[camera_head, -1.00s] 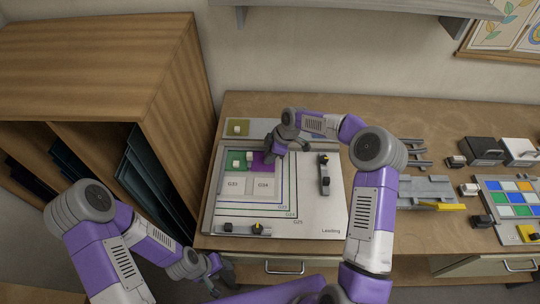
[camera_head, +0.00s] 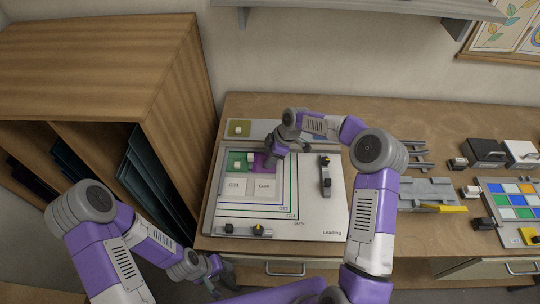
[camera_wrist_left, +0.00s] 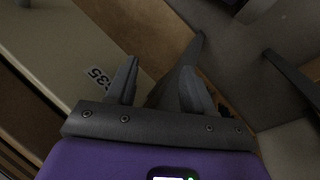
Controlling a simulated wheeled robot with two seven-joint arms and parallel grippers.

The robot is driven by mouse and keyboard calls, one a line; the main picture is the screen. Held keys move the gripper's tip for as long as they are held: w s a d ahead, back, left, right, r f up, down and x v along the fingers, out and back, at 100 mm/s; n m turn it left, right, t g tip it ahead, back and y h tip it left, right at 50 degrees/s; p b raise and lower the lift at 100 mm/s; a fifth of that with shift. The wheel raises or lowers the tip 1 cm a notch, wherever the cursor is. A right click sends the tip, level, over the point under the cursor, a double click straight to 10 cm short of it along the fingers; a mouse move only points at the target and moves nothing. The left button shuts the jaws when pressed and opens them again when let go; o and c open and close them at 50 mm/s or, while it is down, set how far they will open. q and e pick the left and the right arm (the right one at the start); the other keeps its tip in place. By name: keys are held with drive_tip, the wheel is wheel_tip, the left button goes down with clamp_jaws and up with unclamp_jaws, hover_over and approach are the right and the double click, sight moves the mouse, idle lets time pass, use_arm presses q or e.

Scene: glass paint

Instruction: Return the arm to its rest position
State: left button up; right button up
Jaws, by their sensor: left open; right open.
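My left gripper (camera_head: 212,277) hangs low in front of the table's front edge, at the lower middle of the head view. In the left wrist view its two fingers (camera_wrist_left: 158,88) stand apart with nothing between them. My right arm reaches over the table, and my right gripper (camera_head: 274,157) points down over the purple square (camera_head: 262,166) on the white loading board (camera_head: 318,218). Its fingertips are small in the head view, and I cannot tell whether they touch the square. A green square (camera_head: 236,165) with a small pale knob lies just left of it.
A wooden shelf unit (camera_head: 165,100) with dark panels stands at the left, close to my left arm. Grey holders (camera_head: 426,190) and a colour tile tray (camera_head: 512,202) fill the table's right. A drawer handle (camera_head: 284,271) is at the front.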

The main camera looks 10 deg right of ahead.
drive_tip(key=shift+r+p, duration=1.85)
drive_tip(key=shift+r, duration=1.65)
